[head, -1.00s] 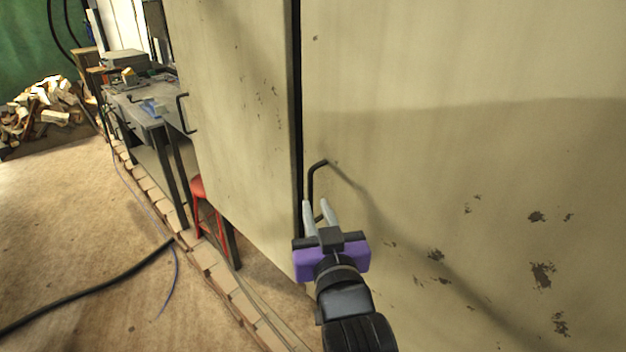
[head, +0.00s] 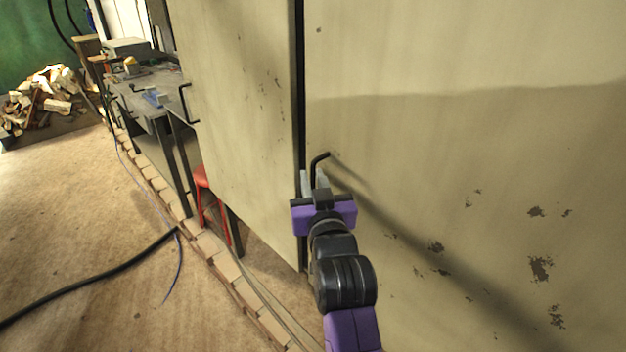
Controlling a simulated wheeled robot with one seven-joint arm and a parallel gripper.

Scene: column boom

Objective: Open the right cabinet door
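The right cabinet door (head: 470,150) is a large cream panel with chipped paint. It looks shut, with a narrow dark gap along its left edge. Its black bar handle (head: 321,157) sits near that edge; the top bend shows, and the lower part is hidden behind my gripper. My gripper (head: 313,177) is at the handle, its two pale fingers apart, one on each side of the upright bar as seen here. I cannot tell whether either finger touches it.
The left cabinet door (head: 240,110) stands left of the gap with its own black handle (head: 184,103). Further left are a workbench (head: 150,110), a red stool (head: 208,200), a brick edging (head: 215,250) and a black hose (head: 90,280) on the floor. Open floor lies at left.

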